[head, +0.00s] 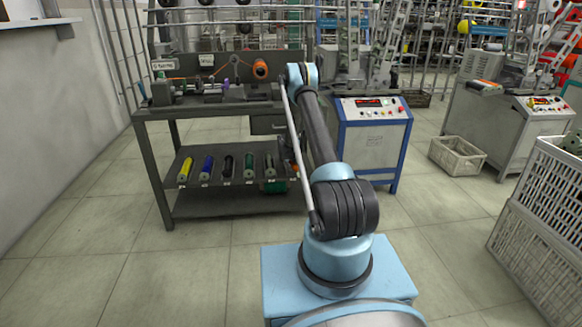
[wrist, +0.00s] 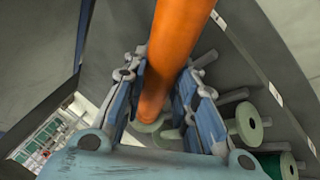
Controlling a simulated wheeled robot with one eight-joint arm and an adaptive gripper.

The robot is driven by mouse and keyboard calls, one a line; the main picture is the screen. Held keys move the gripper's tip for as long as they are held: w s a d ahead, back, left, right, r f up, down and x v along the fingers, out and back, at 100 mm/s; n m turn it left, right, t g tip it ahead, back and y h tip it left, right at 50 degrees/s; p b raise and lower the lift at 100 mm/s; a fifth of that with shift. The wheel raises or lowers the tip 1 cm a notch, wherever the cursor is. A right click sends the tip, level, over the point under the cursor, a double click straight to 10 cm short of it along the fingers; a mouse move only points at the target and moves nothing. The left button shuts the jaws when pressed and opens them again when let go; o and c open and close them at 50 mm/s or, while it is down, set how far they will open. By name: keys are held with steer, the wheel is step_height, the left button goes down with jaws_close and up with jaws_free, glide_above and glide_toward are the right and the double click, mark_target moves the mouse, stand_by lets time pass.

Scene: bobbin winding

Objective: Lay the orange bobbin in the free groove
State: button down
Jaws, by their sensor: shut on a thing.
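The orange bobbin (wrist: 172,55) stands between the fingers of my gripper (wrist: 163,82) in the wrist view, with a pale flange (wrist: 150,126) at its lower end. My gripper is shut on it. Several bobbins lie side by side on the upper shelf there, including yellow (head: 186,169), blue (head: 206,167), black (head: 227,166) and green (head: 249,166). A free groove cannot be made out clearly.
The bench top (head: 210,103) overhangs the shelf. A blue control cabinet (head: 372,140) stands to the right. The floor to the left is clear.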

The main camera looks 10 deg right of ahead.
steer(key=shift+f, duration=0.6)
steer(key=c, duration=1.3)
jaws_free()
steer(key=shift+r, duration=0.1)
steer(key=shift+r, duration=0.35)
steer(key=v, duration=1.2)
steer(key=shift+r, duration=0.2)
